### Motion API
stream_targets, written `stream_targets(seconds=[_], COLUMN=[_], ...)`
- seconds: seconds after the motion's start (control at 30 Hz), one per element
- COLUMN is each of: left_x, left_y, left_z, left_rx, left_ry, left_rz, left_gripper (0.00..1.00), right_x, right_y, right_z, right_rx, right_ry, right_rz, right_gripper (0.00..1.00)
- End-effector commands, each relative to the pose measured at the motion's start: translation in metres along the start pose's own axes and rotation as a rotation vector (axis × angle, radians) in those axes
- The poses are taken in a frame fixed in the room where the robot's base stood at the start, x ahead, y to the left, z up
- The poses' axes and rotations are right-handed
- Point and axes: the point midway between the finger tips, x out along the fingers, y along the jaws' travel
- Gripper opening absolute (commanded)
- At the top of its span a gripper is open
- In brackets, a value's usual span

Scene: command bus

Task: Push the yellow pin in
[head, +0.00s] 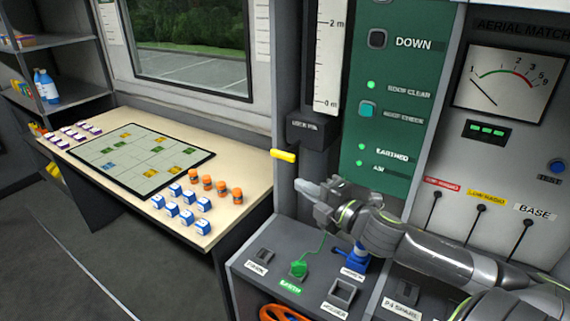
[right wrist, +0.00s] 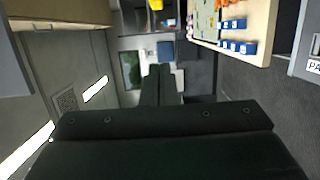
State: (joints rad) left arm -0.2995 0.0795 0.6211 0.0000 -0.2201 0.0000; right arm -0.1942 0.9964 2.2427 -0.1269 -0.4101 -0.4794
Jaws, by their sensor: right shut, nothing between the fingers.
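The yellow pin (head: 284,155) sticks out to the left from the side of the dark mast housing (head: 311,131), above the desk's right end. My right gripper (head: 299,185) is shut and empty, a little below and right of the pin, and apart from it. Its closed fingers (right wrist: 162,85) show in the right wrist view. A yellow piece (right wrist: 155,4) at the top edge of that view is cut off and may be the pin. My left gripper is not in view.
The desk (head: 115,122) holds a map board (head: 140,157) and several blue and orange blocks. Below my right arm is a console with sockets, a green earth plug (head: 299,269) and a blue plug (head: 356,258). The green panel (head: 402,120) stands behind. Space left of the pin is clear.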

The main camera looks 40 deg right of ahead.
Motion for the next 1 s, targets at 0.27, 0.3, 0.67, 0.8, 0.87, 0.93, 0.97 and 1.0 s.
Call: stream_targets(seconds=[0.27, 0.3, 0.67, 0.8, 0.87, 0.93, 0.97, 1.0], left_x=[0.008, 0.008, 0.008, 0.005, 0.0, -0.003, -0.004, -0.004], left_y=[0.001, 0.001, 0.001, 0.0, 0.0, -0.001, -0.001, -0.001], left_z=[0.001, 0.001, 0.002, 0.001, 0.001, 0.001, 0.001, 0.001], left_rx=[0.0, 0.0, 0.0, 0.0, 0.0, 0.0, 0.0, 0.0], left_ry=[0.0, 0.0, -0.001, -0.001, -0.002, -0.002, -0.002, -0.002], left_rz=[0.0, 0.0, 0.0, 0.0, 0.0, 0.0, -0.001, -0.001], left_gripper=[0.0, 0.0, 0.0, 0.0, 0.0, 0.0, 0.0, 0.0], right_x=[0.025, 0.03, 0.075, 0.098, 0.099, 0.101, 0.101, 0.102], right_y=[0.0, 0.0, 0.002, 0.002, 0.002, 0.002, 0.002, 0.001], right_z=[0.0, 0.0, -0.001, -0.002, 0.01, 0.019, 0.023, 0.026], right_rx=[0.005, 0.006, 0.008, 0.008, -0.001, -0.001, 0.0, -0.001], right_ry=[0.001, -0.001, 0.003, 0.003, 0.0, -0.001, 0.0, 0.0], right_rz=[0.004, 0.004, 0.004, 0.003, -0.005, -0.004, -0.003, -0.003], right_gripper=[0.0, 0.0, 0.0, 0.0, 0.0, 0.0, 0.0, 0.0])
